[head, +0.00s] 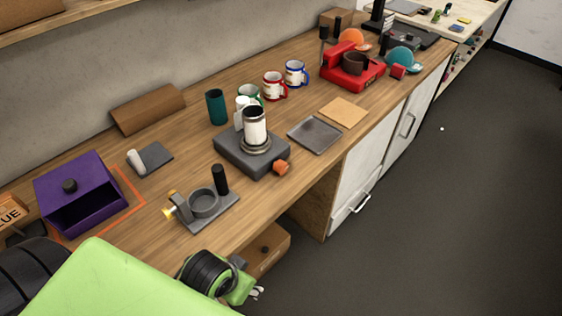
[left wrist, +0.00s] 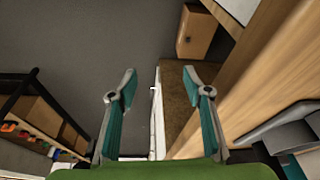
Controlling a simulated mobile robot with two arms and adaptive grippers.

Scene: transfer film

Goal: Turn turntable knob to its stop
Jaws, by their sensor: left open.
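The turntable (head: 238,158) is a grey block on the workbench, with a white and black cup (head: 255,126) upright on its round plate. Its orange knob (head: 281,167) sticks out of the front right side, toward the bench edge. My left gripper (head: 257,292) is low at the picture's bottom, in front of the bench edge and well apart from the knob. In the left wrist view its two teal fingers (left wrist: 158,80) are spread with nothing between them. My right gripper is not in view.
A grey clamp fixture (head: 205,203) with a black post stands between my left arm and the turntable. A grey tray (head: 315,135) lies right of the turntable. Several mugs (head: 274,86) and a green cylinder (head: 216,107) stand behind. A purple box (head: 82,196) sits left. The floor is clear.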

